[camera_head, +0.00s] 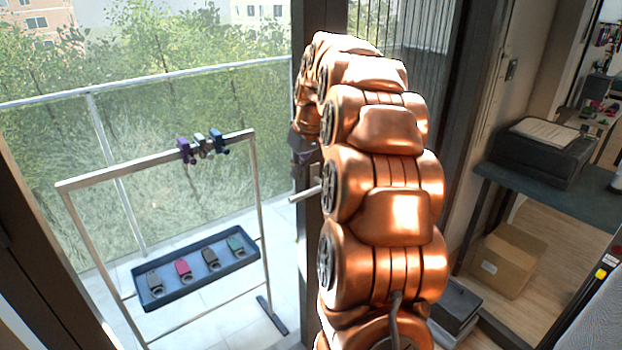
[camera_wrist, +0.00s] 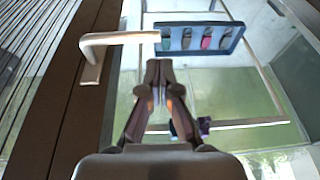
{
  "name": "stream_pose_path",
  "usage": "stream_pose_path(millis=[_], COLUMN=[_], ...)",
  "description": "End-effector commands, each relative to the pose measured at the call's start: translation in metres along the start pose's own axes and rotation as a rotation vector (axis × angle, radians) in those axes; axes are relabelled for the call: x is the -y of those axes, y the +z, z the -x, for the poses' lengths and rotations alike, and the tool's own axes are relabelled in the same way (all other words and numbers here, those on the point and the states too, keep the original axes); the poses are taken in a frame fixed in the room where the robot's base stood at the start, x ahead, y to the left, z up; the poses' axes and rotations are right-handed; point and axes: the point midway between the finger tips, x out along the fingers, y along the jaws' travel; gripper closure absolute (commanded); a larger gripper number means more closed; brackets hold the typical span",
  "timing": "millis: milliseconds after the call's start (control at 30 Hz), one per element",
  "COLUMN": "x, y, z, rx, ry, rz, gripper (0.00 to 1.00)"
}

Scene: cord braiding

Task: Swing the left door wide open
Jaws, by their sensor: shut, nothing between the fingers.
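The left door has a dark upright stile (camera_head: 313,255) and a large glass pane to its left. The stile also shows in the wrist view (camera_wrist: 62,95), running down the left side. A pale lever handle (camera_head: 305,194) sticks out leftward from the stile; in the wrist view the handle (camera_wrist: 118,39) points right, over the glass. My gripper (camera_wrist: 158,66) is shut and empty, its fingertips beside and apart from the lever's free end in the picture. In the head view my gripper is dark and partly hidden behind my arm, above the handle. I cannot tell whether the door is ajar.
Beyond the glass, a metal frame (camera_head: 158,166) carries clips (camera_head: 202,146) and a blue tray (camera_head: 135,272) of several coloured tags. A railing (camera_head: 190,72) lies behind. At right are a desk (camera_head: 560,197), a black printer (camera_head: 540,150) and a cardboard box (camera_head: 503,262).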

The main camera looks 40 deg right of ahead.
Motion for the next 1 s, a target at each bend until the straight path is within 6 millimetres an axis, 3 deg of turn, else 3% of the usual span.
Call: stream_pose_path(millis=[33,100,300,567,1000], x=[-0.021,-0.042,-0.076,-0.080,-0.084], y=[-0.005,-0.010,-0.015,-0.017,-0.021], z=[0.001,0.004,0.006,-0.009,-0.076], rx=[-0.011,-0.031,-0.055,-0.056,-0.056], ry=[0.010,0.024,0.046,0.047,0.048], rz=[-0.009,-0.013,-0.019,-0.018,-0.019], gripper=[1.00,1.00,1.00,1.00,1.00])
